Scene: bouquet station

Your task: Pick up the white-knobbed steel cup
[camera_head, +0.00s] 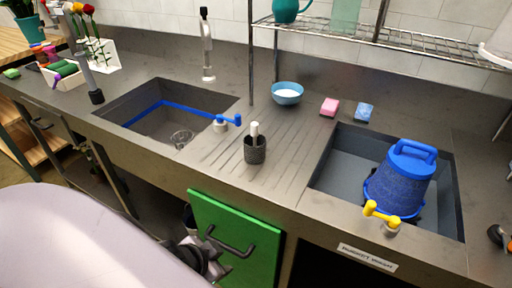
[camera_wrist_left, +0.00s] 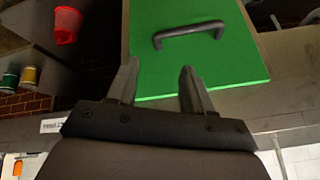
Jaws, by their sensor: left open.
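A dark grey, textured cup (camera_head: 255,152) with a white upright knob (camera_head: 254,129) stands on the ribbed drainboard between the two sinks in the head view. I cannot tell whether it is steel. It is upright, with nothing gripping it. My left gripper (camera_head: 208,254) is low in front of the counter, below the cup and beside the green door. In the left wrist view its two fingers (camera_wrist_left: 160,82) are apart and empty, pointing at the green door (camera_wrist_left: 190,50). The cup is not in the left wrist view. My right gripper is not in view.
The green door with its dark handle (camera_wrist_left: 188,34) is below the counter. A blue bowl (camera_head: 287,93), pink sponge (camera_head: 329,106) and blue sponge (camera_head: 364,112) lie behind the cup. Drainboard around the cup is clear.

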